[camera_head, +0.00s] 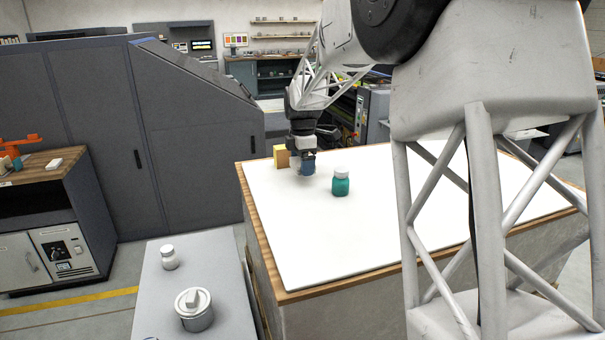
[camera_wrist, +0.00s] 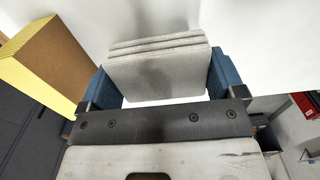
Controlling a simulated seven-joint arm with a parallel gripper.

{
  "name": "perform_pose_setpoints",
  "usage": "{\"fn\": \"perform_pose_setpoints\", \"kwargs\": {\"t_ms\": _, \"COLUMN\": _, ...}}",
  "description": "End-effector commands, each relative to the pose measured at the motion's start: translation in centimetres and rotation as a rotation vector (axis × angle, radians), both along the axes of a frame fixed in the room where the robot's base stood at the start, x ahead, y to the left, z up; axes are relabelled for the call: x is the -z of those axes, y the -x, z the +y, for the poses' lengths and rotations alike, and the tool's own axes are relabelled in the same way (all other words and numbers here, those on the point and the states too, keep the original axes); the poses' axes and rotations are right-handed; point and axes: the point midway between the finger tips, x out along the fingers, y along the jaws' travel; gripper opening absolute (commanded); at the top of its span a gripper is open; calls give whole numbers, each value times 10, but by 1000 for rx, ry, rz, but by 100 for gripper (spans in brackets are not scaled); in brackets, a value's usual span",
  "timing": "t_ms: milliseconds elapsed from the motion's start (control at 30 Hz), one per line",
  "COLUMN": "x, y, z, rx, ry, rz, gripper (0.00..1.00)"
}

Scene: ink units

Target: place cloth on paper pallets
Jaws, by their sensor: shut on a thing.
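My gripper (camera_head: 306,166) is low over the left far part of the white paper stack (camera_head: 335,245), which lies on a wooden pallet (camera_head: 345,279). In the wrist view my gripper's blue fingers are shut on a folded grey cloth (camera_wrist: 160,74), with several stacked layers showing. The cloth is at the white paper surface; whether it touches it I cannot tell. In the head view the cloth is mostly hidden by my gripper.
A yellow and brown block (camera_head: 281,157) stands just left of my gripper, and also shows in the wrist view (camera_wrist: 48,62). A teal bottle with a white lid (camera_head: 341,182) stands right of my gripper on the paper. A grey side table (camera_head: 220,262) holds a metal can (camera_head: 194,312) and white jar (camera_head: 169,258).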

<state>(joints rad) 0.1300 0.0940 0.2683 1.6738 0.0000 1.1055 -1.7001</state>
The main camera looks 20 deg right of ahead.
Motion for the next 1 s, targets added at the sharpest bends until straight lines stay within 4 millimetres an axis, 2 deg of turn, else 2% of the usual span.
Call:
{"fn": "perform_pose_setpoints", "kwargs": {"t_ms": 233, "x": 4, "y": 0, "z": 0, "rx": 0, "ry": 0, "rz": 1, "gripper": 66}}
{"fn": "perform_pose_setpoints", "kwargs": {"t_ms": 600, "x": 34, "y": 0, "z": 0, "rx": 0, "ry": 0, "rz": 0, "gripper": 66}}
{"fn": "perform_pose_setpoints", "kwargs": {"t_ms": 1000, "x": 37, "y": 0, "z": 0, "rx": 0, "ry": 0, "rz": 0, "gripper": 66}}
